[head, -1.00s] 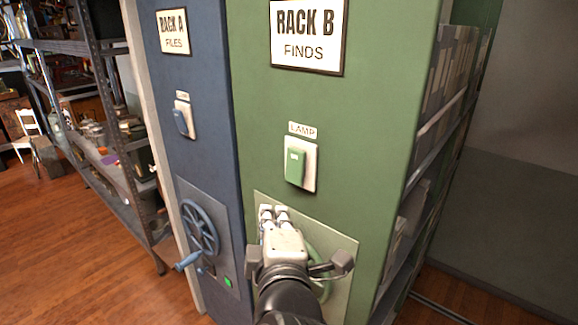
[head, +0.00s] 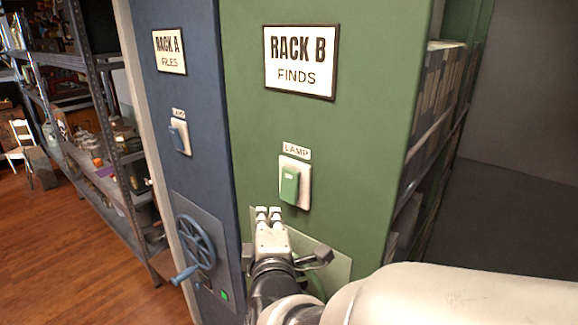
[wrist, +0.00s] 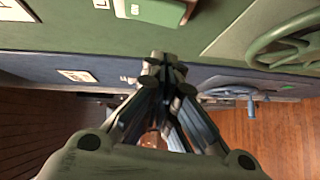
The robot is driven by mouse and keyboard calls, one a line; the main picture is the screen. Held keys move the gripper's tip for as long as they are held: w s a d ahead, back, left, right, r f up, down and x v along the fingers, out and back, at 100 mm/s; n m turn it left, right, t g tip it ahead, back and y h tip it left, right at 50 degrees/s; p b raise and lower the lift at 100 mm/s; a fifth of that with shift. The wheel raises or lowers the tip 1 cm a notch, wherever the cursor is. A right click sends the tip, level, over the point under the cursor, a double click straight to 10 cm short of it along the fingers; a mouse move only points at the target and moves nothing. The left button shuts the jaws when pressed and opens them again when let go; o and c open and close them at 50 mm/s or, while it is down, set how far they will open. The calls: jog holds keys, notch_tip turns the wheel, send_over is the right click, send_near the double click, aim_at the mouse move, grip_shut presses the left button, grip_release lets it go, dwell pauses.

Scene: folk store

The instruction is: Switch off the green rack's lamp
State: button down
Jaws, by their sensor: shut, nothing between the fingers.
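The green rack (head: 370,90) carries a "RACK B FINDS" sign. Its lamp switch (head: 289,184) is a green rocker on a white plate under a "LAMP" label. The switch also shows at the top of the wrist view (wrist: 158,10). My gripper (head: 268,213) is shut and empty, just below and left of the switch in the head view, apart from it. In the wrist view my gripper's fingertips (wrist: 165,62) are together, with the switch beyond them toward the top edge. My gripper and arm hide much of the green rack's lower panel.
The blue rack (head: 185,90) stands to the left with its own lamp switch (head: 180,137) and a handwheel (head: 196,241). The green rack's handwheel (wrist: 285,42) shows in the wrist view. Metal shelving (head: 100,130) stands at the far left, with wooden floor (head: 80,265) before it.

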aim_at(281, 193)
jog(key=w+d+f, duration=0.1)
jog(key=w+d, duration=0.1)
jog(key=w, duration=0.5)
jog(key=shift+b, duration=0.35)
jog(key=b, duration=0.1)
jog(key=f+t+b, duration=0.1)
jog(key=b, duration=0.1)
jog(key=shift+w+d+f+n+b, duration=0.2)
jog(key=shift+w+d+n+b, duration=0.1)
jog(key=shift+w+n, duration=0.1)
jog(key=shift+r+p, duration=0.4)
jog(key=shift+p, duration=0.05)
